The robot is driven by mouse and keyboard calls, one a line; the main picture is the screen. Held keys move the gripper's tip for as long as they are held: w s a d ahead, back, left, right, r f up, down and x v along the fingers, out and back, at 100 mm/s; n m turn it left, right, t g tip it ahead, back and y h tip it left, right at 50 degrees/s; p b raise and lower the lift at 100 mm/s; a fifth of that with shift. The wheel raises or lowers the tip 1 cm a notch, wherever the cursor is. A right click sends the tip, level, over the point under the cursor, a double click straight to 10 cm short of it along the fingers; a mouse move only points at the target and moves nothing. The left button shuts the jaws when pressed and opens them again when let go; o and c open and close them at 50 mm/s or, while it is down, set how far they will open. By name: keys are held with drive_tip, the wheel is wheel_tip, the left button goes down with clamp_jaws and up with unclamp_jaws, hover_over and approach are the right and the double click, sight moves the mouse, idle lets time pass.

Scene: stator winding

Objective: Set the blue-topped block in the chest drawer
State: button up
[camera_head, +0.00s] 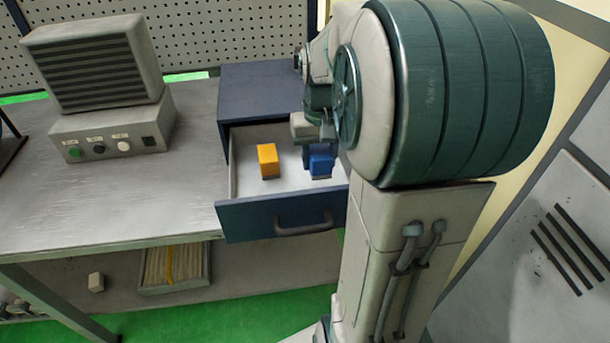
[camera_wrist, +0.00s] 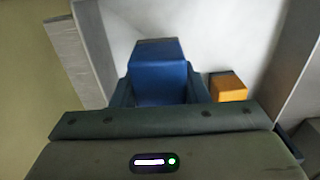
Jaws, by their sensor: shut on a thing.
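The blue-topped block (camera_head: 321,163) is at the right side of the open chest drawer (camera_head: 250,216), over its pale floor. My gripper (camera_head: 318,150) reaches down into the drawer area and is shut on this block. In the wrist view the block (camera_wrist: 160,75) sits between the two fingers of my gripper (camera_wrist: 160,92), its blue top and side facing the camera. I cannot tell whether the block touches the drawer floor. The dark blue chest (camera_head: 262,92) stands on the workbench, partly hidden by my arm.
An orange block (camera_head: 268,160) stands in the drawer, left of the blue one; it also shows in the wrist view (camera_wrist: 228,88). A grey vented machine (camera_head: 110,120) with buttons stands on the bench at left. A crate (camera_head: 174,268) lies on the lower shelf. The bench (camera_head: 150,205) left of the drawer is clear.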

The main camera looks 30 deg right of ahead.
sight(320, 149)
wheel_tip(320, 149, down, 7)
drive_tip(key=shift+r, duration=0.2)
drive_tip(key=shift+f, duration=0.1)
drive_tip(key=shift+f+b, duration=0.15)
drive_tip(key=shift+b, duration=0.2)
drive_tip(key=o, duration=1.2)
drive_tip(key=shift+c, duration=0.2)
wheel_tip(320, 149, up, 13)
drive_tip(key=shift+f+p, duration=0.2)
drive_tip(key=shift+p, duration=0.5)
